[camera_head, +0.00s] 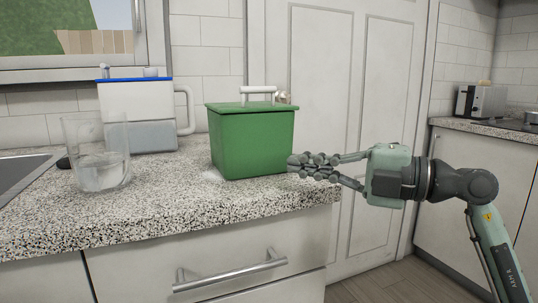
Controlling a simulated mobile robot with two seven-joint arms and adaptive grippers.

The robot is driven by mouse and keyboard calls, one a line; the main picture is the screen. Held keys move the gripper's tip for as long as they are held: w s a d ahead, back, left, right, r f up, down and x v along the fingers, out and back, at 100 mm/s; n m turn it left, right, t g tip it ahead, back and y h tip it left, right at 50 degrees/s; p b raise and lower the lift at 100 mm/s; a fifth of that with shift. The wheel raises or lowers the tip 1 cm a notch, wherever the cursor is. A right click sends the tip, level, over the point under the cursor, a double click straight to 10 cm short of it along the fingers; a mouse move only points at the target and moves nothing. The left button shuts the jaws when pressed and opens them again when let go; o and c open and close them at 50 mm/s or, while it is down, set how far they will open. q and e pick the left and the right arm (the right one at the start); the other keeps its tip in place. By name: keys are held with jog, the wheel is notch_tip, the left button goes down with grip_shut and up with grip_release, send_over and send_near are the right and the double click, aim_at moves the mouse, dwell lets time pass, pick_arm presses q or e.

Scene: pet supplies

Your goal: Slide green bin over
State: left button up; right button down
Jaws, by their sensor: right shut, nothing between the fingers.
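The green bin (252,143) stands upright on the speckled counter, near the counter's right end. It has a lid with a light handle on top. My right gripper (294,163) comes in from the right with its fingers shut and empty. The fingertips are at the lower right side of the bin, touching it or very close; I cannot tell which. My left gripper is not in view.
The speckled counter (170,209) ends just right of the bin. A clear glass (97,160) and a white container with a blue rim (137,105) stand to the left. A sink (18,176) is at the far left. A toaster (473,101) is on another counter.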

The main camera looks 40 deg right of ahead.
aim_at(270, 147)
jog(key=x, duration=0.4)
jog(key=shift+r, duration=0.1)
jog(key=w, duration=0.3)
jog(key=shift+w+d, duration=0.2)
jog(key=shift+d, duration=0.15)
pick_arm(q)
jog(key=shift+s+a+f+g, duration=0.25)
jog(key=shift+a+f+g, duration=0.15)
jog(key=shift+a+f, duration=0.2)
pick_arm(e)
jog(key=shift+w+d, duration=0.1)
jog(key=shift+w, duration=0.3)
